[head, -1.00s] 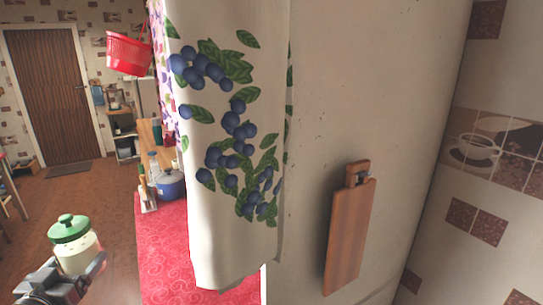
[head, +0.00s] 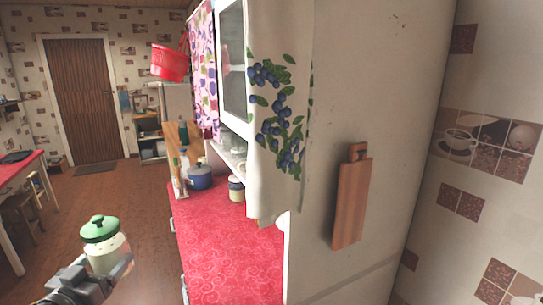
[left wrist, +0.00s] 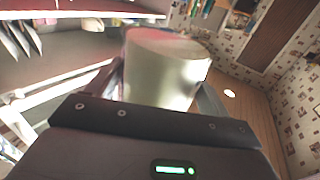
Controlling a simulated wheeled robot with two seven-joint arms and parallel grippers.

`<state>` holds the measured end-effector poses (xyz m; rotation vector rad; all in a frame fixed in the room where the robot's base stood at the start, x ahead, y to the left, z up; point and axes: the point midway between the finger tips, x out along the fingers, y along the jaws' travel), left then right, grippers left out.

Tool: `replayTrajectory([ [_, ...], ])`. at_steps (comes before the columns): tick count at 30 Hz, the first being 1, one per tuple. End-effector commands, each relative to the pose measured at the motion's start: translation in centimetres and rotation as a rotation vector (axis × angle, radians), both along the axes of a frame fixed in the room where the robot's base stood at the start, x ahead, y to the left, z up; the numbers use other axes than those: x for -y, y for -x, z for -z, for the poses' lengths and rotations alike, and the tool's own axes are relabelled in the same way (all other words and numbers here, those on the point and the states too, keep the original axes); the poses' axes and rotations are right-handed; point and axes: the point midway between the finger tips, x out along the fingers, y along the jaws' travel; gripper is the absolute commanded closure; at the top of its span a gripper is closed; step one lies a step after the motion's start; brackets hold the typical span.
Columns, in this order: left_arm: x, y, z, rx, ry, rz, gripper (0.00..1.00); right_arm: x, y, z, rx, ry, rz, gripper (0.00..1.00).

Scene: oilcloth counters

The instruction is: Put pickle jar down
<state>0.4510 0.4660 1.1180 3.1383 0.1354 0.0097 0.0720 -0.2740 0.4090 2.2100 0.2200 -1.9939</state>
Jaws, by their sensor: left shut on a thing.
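The pickle jar (head: 104,254) has a pale body and a green knobbed lid. It is upright at the lower left of the head view, over the brown floor. My left gripper (head: 112,272) is shut around its body. In the left wrist view the jar's pale body (left wrist: 160,75) stands between the two fingers. The red-patterned counter (head: 232,252) is to the right of the jar, apart from it. My right gripper is not in view.
A blue pot (head: 200,178), bottles (head: 183,163) and a small lidded jar (head: 236,189) stand at the counter's far part. Its near part is clear. A towel (head: 276,120) hangs over its right side. A cutting board (head: 351,200) hangs on the white side panel. A red-topped table (head: 20,168) is at left.

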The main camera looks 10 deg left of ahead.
Motion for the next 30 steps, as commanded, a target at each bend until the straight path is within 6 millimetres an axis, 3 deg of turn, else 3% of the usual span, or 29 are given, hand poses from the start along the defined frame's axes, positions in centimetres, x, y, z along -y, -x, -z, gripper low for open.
replayTrajectory([
  [5,2.1,0.0,1.4,0.002,0.003,0.065,0.77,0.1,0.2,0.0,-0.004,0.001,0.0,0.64],
  [11,6.3,-0.4,3.5,0.003,0.004,0.178,0.77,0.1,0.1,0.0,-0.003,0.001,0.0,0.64],
  [24,21.2,0.3,8.1,0.006,0.001,0.531,0.77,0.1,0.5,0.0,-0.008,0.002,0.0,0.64],
  [30,24.3,0.5,8.2,0.006,-0.002,0.588,0.77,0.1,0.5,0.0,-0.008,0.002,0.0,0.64],
])
